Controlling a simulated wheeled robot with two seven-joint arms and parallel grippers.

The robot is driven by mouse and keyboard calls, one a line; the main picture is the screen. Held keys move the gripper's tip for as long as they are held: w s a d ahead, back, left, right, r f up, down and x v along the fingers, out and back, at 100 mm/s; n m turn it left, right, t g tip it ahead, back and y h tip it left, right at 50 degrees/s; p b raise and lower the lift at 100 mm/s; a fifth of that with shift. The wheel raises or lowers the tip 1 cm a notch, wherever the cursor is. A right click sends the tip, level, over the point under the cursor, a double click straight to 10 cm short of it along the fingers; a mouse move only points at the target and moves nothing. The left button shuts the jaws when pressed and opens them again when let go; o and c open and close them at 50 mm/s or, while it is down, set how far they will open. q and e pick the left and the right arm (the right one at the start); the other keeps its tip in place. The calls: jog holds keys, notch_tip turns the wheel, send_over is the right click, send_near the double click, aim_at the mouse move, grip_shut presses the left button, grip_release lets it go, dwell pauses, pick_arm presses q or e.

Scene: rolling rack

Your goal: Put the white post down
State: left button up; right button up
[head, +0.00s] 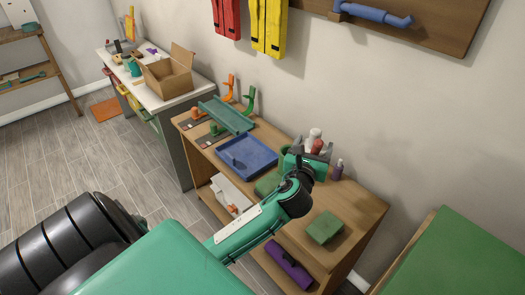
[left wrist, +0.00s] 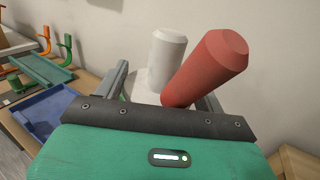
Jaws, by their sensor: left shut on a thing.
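The white post (left wrist: 167,58) stands nearly upright between the fingers of my left gripper (left wrist: 163,92) in the left wrist view, with a pale round base at its foot. It also shows in the head view (head: 314,134), small, above the gripper (head: 308,152). My left gripper is shut on it, over the back of the wooden rack. A red post (left wrist: 210,65) leans to the right beside the white post, its lower end overlapping the pale base. I cannot tell whether the two posts touch. The underside of the held post is hidden by the gripper body. My right gripper is not in view.
A blue tray (head: 262,166) and a green channel tray (head: 228,116) lie on the wooden rack top.

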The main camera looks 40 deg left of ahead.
pick_arm(q)
jog(key=shift+w+a+f, duration=0.1)
jog(key=shift+w+f, duration=0.05)
jog(key=shift+f, duration=0.15)
notch_tip(320, 180, down, 19)
jog(key=b, duration=0.5)
jog(key=shift+b, duration=0.35)
jog(key=shift+f, duration=0.2)
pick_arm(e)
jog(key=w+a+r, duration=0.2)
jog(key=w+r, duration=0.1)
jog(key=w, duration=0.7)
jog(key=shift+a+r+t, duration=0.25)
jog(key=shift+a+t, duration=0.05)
pick_arm(q)
jog(key=shift+f, duration=0.1)
jog(key=o, duration=1.1)
jog(key=shift+c, duration=0.2)
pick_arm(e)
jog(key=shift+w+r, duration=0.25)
